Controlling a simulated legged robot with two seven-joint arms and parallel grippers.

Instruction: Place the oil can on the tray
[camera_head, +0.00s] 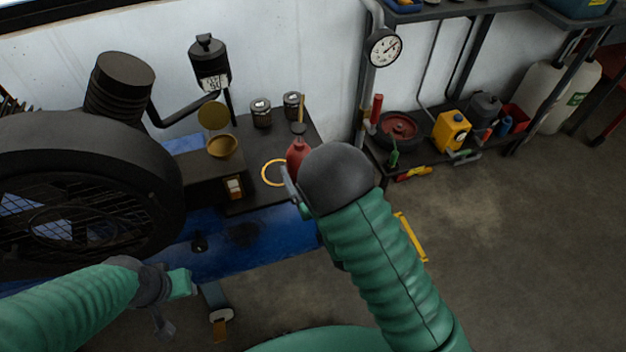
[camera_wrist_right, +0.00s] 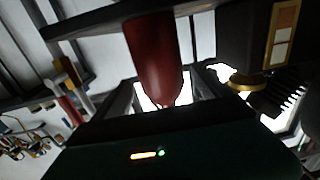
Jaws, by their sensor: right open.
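A red can (camera_head: 297,152), which looks like the oil can, stands on a dark flat surface (camera_head: 262,197) beside the compressor, next to a yellow ring. I cannot tell whether this surface is the tray. My right gripper (camera_head: 291,187) is at the near side of the can, mostly hidden behind my dark wrist. In the right wrist view the red can (camera_wrist_right: 157,60) shows centred ahead, between the dark open fingers (camera_wrist_right: 160,98); contact cannot be judged. My left gripper (camera_head: 165,322) is low at the left, away from the can, its jaws unclear.
A large dark fan housing (camera_head: 85,200) fills the left. A brass bowl (camera_head: 222,147), small tins (camera_head: 260,113) and a brush (camera_head: 299,118) stand near the can. A pressure gauge (camera_head: 384,48) hangs on a post. A low shelf at right holds a yellow jug (camera_head: 452,130).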

